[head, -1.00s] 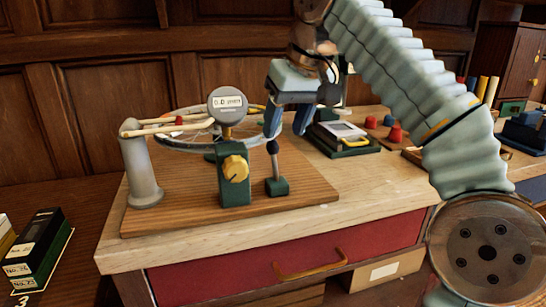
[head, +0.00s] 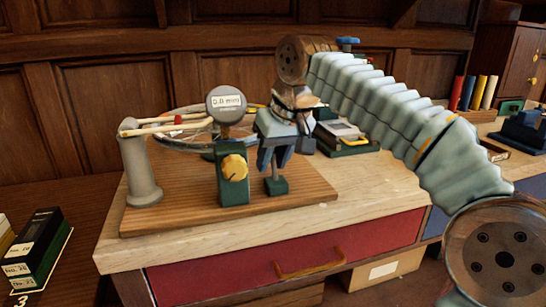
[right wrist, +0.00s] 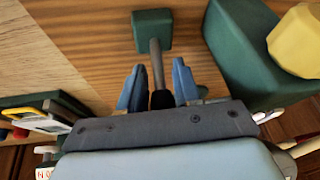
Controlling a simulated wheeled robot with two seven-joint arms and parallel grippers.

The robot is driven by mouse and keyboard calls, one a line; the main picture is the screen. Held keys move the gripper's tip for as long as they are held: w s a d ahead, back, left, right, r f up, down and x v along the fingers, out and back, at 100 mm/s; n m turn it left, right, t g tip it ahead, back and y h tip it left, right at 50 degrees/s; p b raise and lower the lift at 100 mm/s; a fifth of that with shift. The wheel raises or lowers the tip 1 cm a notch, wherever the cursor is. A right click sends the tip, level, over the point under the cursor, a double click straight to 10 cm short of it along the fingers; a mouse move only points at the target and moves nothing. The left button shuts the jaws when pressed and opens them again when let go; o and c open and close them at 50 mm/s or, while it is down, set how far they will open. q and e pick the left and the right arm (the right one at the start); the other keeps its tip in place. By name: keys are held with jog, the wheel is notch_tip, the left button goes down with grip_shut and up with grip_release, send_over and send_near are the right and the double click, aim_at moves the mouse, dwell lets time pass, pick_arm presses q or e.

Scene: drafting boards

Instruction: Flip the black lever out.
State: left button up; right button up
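The black lever (right wrist: 162,99) is a thin grey stem with a black knob. It rises from a small green block (head: 277,187) on the wooden board; this block also shows in the right wrist view (right wrist: 152,29). My right gripper (head: 273,163) has come down over the lever from above. In the right wrist view its two blue fingers (right wrist: 158,82) are apart, one on each side of the knob and stem. I cannot tell whether either finger touches it. The gripper hides the knob in the head view. My left gripper is not in view.
A green post with a yellow knob (head: 234,168) and a round dial gauge (head: 226,104) stands close left of the gripper. A spoked wheel (head: 185,141) lies behind. A grey cylinder (head: 140,170) stands further left. The front right of the bench top is clear.

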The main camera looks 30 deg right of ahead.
aim_at(273, 168)
grip_shut()
